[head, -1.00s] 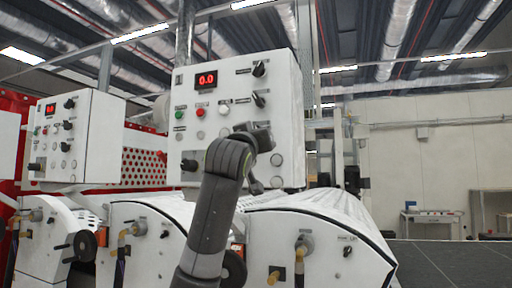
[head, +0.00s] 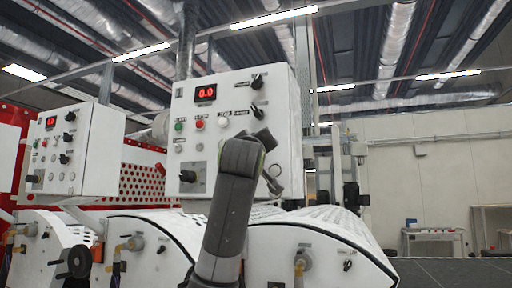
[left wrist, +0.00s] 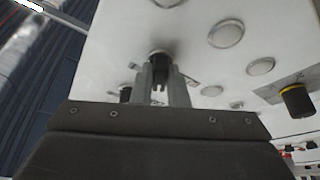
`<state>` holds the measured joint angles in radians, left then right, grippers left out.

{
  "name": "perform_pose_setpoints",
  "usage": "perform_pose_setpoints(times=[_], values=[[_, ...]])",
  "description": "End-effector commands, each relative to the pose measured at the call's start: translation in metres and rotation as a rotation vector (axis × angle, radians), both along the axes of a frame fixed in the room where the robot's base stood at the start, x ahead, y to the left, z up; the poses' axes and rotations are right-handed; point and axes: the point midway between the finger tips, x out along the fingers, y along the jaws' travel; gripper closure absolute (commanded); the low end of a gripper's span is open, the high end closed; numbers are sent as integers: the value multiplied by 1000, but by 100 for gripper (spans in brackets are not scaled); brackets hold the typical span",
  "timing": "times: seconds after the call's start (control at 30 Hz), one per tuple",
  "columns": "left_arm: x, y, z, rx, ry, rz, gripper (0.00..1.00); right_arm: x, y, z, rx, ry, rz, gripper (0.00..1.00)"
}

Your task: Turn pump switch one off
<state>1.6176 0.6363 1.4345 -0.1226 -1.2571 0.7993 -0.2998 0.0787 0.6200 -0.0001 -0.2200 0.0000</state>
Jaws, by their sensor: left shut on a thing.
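The white control panel (head: 215,145) stands at the centre of the head view, with a red 0.0 display, buttons and black knobs. My left arm rises in front of its lower right part. My left gripper (left wrist: 160,84) is shut on a black knob (left wrist: 158,55) near the panel's edge in the left wrist view. In the head view that gripper (head: 266,142) is mostly hidden by my arm, and the held knob cannot be made out. Two other black knobs, the upper (head: 257,81) and lower (head: 257,111), show above it. Labels are too small to read. My right gripper is not in view.
A black knob with a yellow ring (left wrist: 297,98) and several round buttons (left wrist: 225,33) lie beside the gripper. A second panel (head: 75,150) stands at the left. White roller machines (head: 315,235) fill the space below.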

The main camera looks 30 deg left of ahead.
Motion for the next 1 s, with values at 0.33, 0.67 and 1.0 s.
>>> perform_pose_setpoints(times=[0.33,0.67,1.0], values=[[0,0,-1,-1,2,0,65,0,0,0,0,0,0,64],[-3,-1,-2,0,0,-1,65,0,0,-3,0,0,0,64],[-56,-28,-27,2,-6,-4,65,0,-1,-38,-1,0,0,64]])
